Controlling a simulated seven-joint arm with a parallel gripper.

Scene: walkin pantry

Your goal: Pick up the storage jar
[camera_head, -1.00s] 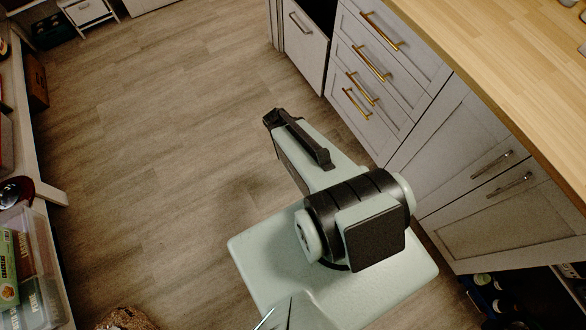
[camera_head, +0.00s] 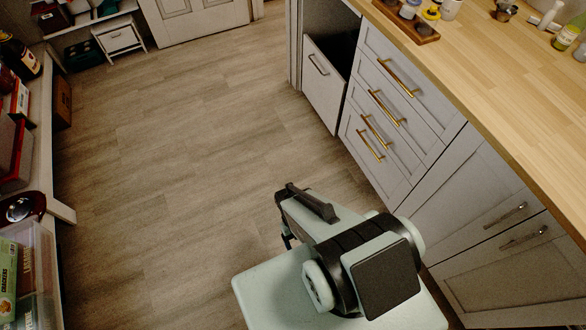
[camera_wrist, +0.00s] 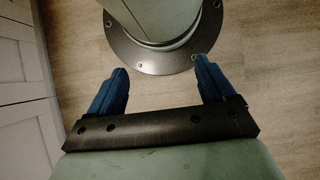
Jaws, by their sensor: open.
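My gripper (camera_wrist: 161,67) shows in the wrist view with two blue fingers spread apart and nothing between them. Its fingers are over the floor and my own round base. In the head view my arm is folded low in front of the cabinets, and the fingers are mostly hidden. Several small containers stand at the far end of the counter, cut by the top edge. Among them are a white jar (camera_head: 451,9) and a yellow-topped jar (camera_head: 431,14). I cannot tell which is the storage jar. My gripper is well away from them.
The wooden counter (camera_head: 490,75) runs along the right above grey drawers (camera_head: 385,110). A small wooden tray (camera_head: 420,33), a dark cup (camera_head: 504,11) and a green bottle (camera_head: 568,35) stand on it. Shelves with a clear bin (camera_head: 45,270) line the left. The middle floor is clear.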

